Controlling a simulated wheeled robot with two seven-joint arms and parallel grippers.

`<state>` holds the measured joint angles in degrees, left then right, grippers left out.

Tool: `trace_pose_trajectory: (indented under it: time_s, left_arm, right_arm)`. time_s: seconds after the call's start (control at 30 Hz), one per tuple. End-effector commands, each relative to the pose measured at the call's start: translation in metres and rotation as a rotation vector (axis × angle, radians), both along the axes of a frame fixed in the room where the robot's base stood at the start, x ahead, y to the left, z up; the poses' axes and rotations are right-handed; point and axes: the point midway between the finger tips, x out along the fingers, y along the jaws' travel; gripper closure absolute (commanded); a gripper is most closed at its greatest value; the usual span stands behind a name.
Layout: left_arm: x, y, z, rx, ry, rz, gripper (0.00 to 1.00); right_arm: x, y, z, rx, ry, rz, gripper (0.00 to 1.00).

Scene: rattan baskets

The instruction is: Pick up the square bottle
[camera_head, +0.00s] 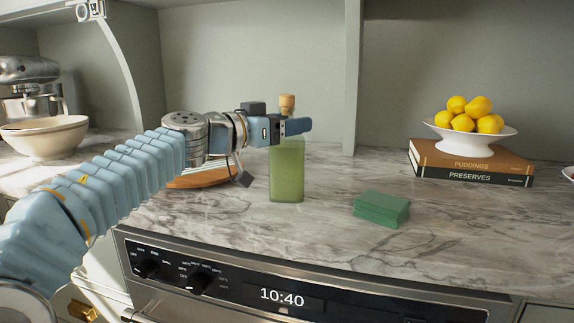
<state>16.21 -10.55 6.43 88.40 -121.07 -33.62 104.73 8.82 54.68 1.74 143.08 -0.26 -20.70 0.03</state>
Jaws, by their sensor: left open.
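The square bottle (286,170) is translucent green with a cork-coloured stopper. It stands upright on the marble counter, left of the middle of the head view. My left gripper (297,126) is open at the height of the bottle's neck and shoulder. A dark finger crosses in front of the upper bottle and hides its neck; the stopper shows above it. I cannot tell whether the fingers touch the bottle. My right gripper is not in view.
A green box (382,208) lies right of the bottle. A brown board (200,180) lies behind my left wrist. Books (470,163) with a white bowl of lemons (472,139) stand at the back right. An oven panel (300,290) fronts the counter.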

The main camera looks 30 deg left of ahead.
Motion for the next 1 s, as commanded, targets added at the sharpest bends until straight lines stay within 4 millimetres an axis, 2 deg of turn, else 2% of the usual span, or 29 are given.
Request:
trace_pose_trajectory:
  time_s: [0.17,0.6,1.0]
  left_arm:
    - [0.0001,-0.0001,0.0002,0.000,0.000,0.000,0.36]
    - [0.0002,-0.0002,-0.0011,0.001,0.002,-0.001,1.00]
    - [0.0007,-0.0005,-0.0037,0.000,0.007,-0.003,1.00]
  right_arm:
    - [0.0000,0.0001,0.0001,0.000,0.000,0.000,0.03]
    - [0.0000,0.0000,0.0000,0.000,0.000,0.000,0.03]
    - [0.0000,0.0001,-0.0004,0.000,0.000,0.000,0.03]
